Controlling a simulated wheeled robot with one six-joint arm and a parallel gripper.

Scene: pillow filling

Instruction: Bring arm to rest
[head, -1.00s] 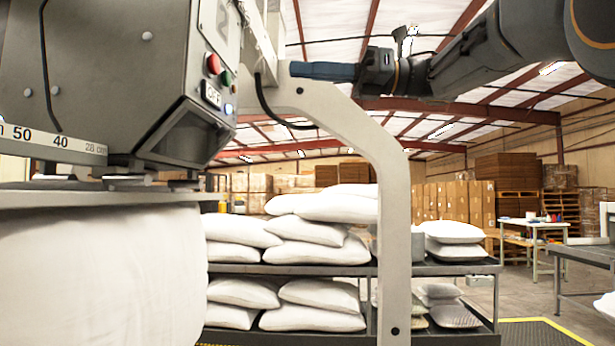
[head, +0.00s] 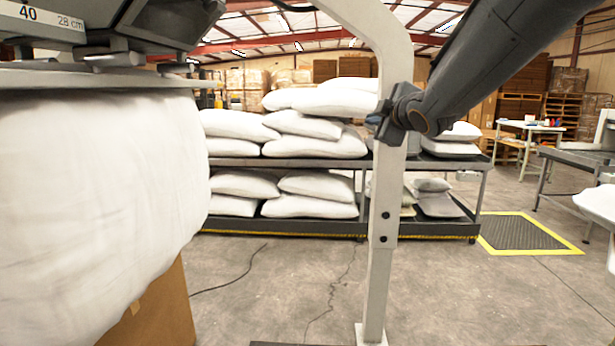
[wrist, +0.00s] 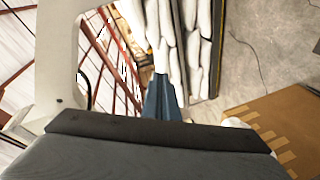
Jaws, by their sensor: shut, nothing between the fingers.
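My dark arm reaches in from the upper right in the head view. My gripper (head: 384,118) is at its end, in front of the grey frame post (head: 385,190) in the picture. I cannot tell how far it is from the post. In the wrist view the blue fingers of my gripper (wrist: 160,82) are together with nothing between them. The wrist view also shows the shelved pillows beyond the fingers and part of the pale frame at left.
The filling machine (head: 110,35) fills the upper left, above a large white fabric bulk (head: 95,190). A cardboard box (head: 160,315) stands under it. Pillows (head: 315,145) lie on a dark rack (head: 270,162) behind the post. The floor (head: 270,280) between is mostly clear, with a thin cable.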

